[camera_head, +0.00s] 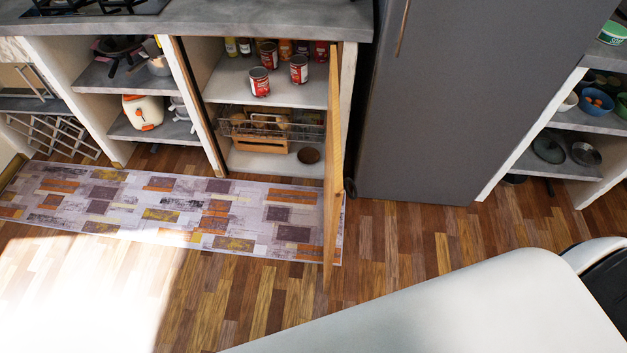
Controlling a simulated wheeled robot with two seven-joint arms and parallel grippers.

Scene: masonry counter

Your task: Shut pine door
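The pine door (332,170) stands wide open at the right side of the counter cabinet (265,90). It juts out over the floor and shows nearly edge-on. A dark round handle (350,188) shows on its right side. The cabinet opening is uncovered, with cans on the upper shelf and a wire basket below. Neither gripper is in view.
A grey fridge (460,100) stands right of the door. A patterned rug (180,210) lies before the counter and reaches the door. Open shelves (560,140) with bowls and pans stand at the right. Wooden floor (400,250) is clear right of the door.

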